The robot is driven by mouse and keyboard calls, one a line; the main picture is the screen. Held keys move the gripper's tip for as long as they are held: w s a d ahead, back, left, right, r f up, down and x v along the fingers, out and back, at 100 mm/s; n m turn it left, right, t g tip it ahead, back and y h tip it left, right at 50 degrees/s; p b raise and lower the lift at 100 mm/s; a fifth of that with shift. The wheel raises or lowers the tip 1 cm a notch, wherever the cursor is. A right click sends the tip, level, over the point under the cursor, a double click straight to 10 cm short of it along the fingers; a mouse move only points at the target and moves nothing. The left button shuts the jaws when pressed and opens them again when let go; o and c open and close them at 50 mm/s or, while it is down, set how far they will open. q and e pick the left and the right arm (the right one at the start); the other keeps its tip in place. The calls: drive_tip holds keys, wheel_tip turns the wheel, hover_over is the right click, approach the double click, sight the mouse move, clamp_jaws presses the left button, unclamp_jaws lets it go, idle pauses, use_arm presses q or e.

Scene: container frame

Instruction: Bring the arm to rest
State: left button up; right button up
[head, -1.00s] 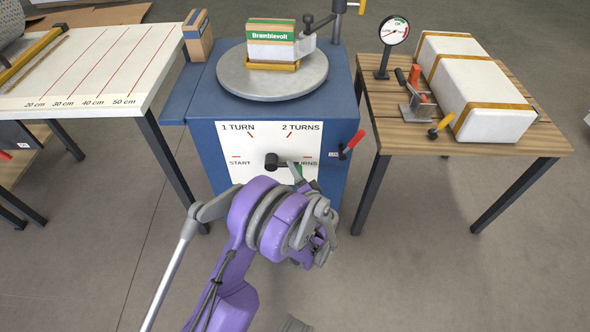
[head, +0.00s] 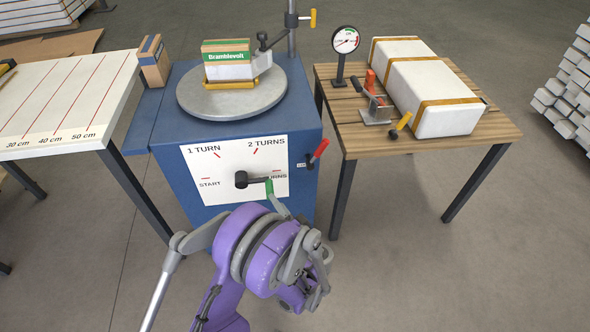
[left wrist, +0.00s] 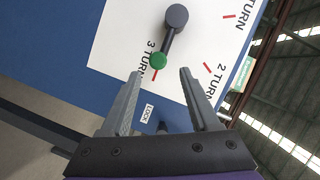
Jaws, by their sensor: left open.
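The blue cabinet (head: 180,200) carries a white dial panel (head: 215,160) with a crank (head: 241,180). The crank points right to the 3 TURNS mark, and its green knob (head: 269,187) is at the arm's end. My left gripper (head: 280,208) is just below and in front of the knob, largely hidden by my purple wrist in the head view. In the left wrist view my open left gripper (left wrist: 160,74) has nothing between its fingers, and the green knob (left wrist: 158,61) shows just beyond the fingertips. My right gripper is not in view.
A red lever (head: 318,150) juts from the cabinet's right side by the LOCK label (left wrist: 146,113). A turntable (head: 190,98) on top holds a Bramblevolt box (head: 226,58). A wooden table (head: 350,137) stands right, a ruled table (head: 75,110) left. Floor is clear in front.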

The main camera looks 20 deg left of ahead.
use_arm(q)
drive_tip(key=s+a+r+n+g+h, duration=0.1)
drive_tip(key=s+r+g+h, duration=0.35)
drive_tip(key=s, duration=0.55)
drive_tip(key=s+d+r+n+h, duration=0.1)
drive_tip(key=s+d+h, duration=0.3)
drive_tip(key=s, duration=0.3)
drive_tip(key=s+d+r+n+h, duration=0.1)
drive_tip(key=s+d+r+h, duration=0.1)
drive_tip(key=s+d+h, duration=0.45)
wheel_tip(320, 180, up, 25)
drive_tip(key=a+y+p, duration=0.1)
drive_tip(key=y+p, duration=0.1)
drive_tip(key=p, duration=2)
drive_tip(key=shift+s+a, duration=0.15)
drive_tip(key=shift+a, duration=0.1)
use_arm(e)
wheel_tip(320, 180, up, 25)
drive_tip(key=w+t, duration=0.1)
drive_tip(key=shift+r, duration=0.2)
use_arm(q)
drive_tip(key=shift+s+r, duration=0.1)
